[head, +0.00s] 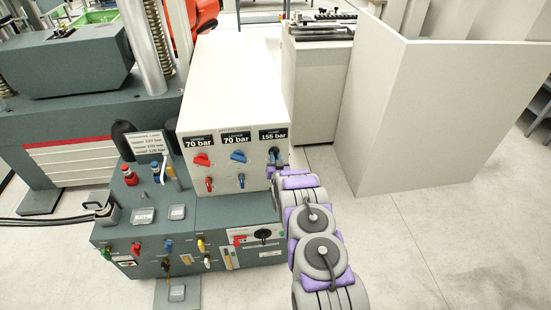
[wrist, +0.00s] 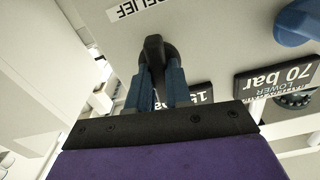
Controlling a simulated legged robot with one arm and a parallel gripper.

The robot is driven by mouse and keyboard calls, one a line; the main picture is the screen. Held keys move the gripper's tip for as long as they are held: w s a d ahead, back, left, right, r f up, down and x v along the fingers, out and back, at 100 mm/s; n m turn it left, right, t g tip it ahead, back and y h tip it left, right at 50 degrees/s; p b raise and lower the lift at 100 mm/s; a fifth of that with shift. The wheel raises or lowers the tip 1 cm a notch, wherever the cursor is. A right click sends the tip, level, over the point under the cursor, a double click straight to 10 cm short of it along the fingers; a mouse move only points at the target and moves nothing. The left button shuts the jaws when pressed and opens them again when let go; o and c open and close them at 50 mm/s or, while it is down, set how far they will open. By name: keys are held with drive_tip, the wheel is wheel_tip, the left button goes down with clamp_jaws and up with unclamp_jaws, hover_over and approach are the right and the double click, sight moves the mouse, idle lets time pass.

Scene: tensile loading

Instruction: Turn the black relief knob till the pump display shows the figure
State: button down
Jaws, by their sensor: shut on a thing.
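The black relief knob (wrist: 154,48) is on the pale front panel, under the "RELIEF" label in the wrist view. My gripper (wrist: 158,76) is shut on it, with a blue finger on each side. In the head view my gripper (head: 276,161) is at the right column of the panel, and the knob shows there as a small dark shape (head: 273,153). The pump display (head: 273,134) above it reads 155 bar. In the wrist view that display (wrist: 200,92) is upside down and partly hidden by a finger.
Two displays (head: 201,141) (head: 236,138) read 70 bar, above a red knob (head: 202,160) and a blue knob (head: 238,156). A card (head: 149,142) lists bar figures too blurred to read surely. A tall pale bin (head: 395,120) stands right; the floor there is clear.

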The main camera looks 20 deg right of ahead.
drive_tip(key=shift+s+a+f, duration=0.1)
drive_tip(key=shift+s+f, duration=0.05)
drive_tip(key=shift+f, duration=0.25)
drive_tip(key=c, duration=1.5)
unclamp_jaws()
drive_tip(key=o, duration=0.3)
drive_tip(key=shift+w, duration=0.25)
drive_tip(key=shift+o, duration=0.8)
drive_tip(key=shift+r, duration=0.2)
drive_tip(key=shift+s, duration=0.2)
drive_tip(key=p+v, duration=0.2)
drive_tip(key=v, duration=1.5)
drive_tip(key=shift+r, duration=0.1)
